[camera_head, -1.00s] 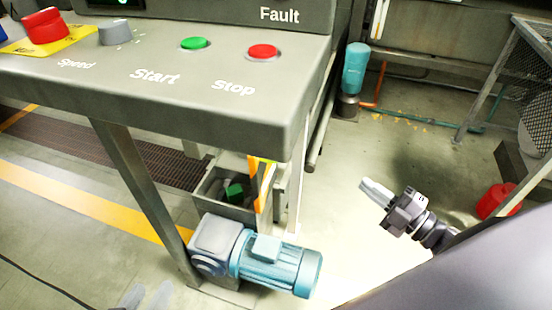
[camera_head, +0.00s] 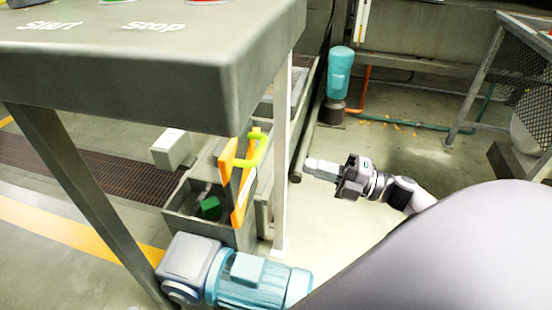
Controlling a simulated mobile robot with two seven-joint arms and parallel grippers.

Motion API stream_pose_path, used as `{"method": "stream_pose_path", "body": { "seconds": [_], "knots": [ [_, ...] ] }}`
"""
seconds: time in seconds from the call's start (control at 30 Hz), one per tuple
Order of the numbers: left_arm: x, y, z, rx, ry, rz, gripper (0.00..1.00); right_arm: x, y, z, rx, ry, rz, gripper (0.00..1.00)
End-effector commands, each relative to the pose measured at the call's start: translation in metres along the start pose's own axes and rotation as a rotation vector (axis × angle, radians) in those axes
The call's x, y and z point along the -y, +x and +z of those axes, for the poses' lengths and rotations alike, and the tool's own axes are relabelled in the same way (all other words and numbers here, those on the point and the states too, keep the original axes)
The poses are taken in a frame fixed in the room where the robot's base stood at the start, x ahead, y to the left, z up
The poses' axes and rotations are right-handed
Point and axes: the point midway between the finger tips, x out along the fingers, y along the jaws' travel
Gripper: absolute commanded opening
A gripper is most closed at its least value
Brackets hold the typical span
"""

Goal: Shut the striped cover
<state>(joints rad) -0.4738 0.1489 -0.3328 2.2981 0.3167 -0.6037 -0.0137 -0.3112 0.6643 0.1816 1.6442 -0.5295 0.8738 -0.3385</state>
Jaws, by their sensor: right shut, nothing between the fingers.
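The striped cover (camera_head: 243,203) shows orange bands and a yellow-green handle (camera_head: 259,151). It stands open, tilted up at the right side of a grey open box (camera_head: 183,221) under the control panel. A green object (camera_head: 210,207) lies inside the box. My right gripper (camera_head: 308,167) is shut and empty, in the air to the right of the cover. Its fingers point left toward the cover, with a clear gap and a pale table post between them in the picture. My left gripper is not in view.
The grey control panel (camera_head: 200,60) overhangs the box from above. A pale post (camera_head: 283,165) stands right of the cover. A blue motor (camera_head: 250,282) sits in front of the box. The floor on the right is fairly clear.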

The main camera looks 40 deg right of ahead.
Motion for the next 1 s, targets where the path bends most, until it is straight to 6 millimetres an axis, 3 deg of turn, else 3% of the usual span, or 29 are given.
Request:
{"method": "stream_pose_path", "body": {
  "seconds": [0.2,0.4,0.6,1.0],
  "knots": [
    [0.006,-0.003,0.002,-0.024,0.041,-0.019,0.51,0.001,0.045,0.000,-0.002,-0.003,0.004,0.00],
    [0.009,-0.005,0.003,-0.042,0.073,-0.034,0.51,0.001,0.073,0.000,0.000,-0.001,0.002,0.00],
    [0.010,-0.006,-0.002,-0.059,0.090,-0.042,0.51,0.001,0.086,0.000,0.001,0.001,0.000,0.00],
    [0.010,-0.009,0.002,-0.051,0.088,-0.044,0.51,0.000,0.088,0.000,0.001,0.001,-0.001,0.00]
  ]
}}
